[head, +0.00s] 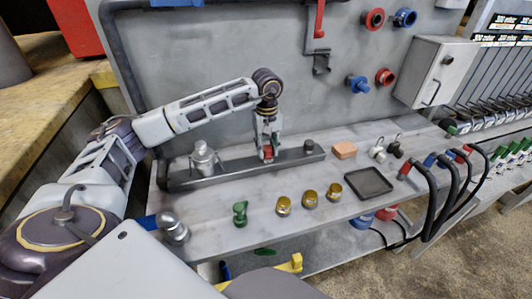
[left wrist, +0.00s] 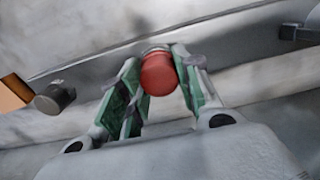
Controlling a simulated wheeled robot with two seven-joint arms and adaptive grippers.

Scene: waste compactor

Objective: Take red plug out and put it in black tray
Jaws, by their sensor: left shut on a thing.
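The red plug (left wrist: 159,74) shows between my left gripper's fingers in the left wrist view. In the head view the red plug (head: 267,153) sits low at the fingertips of my left gripper (head: 267,150), at the long grey bar (head: 228,166) on the bench. My left gripper is shut on the plug. I cannot tell whether the plug is still seated in the bar. The black tray (head: 368,183) lies flat and empty on the bench, right of the gripper. My right gripper is not in view.
A metal canister (head: 204,158) stands on the bar's left part and a dark knob (head: 309,146) on its right end. An orange block (head: 344,150) lies behind the tray. Brass fittings (head: 309,198) and a green piece (head: 240,213) stand in front. Black hoses (head: 432,197) hang right.

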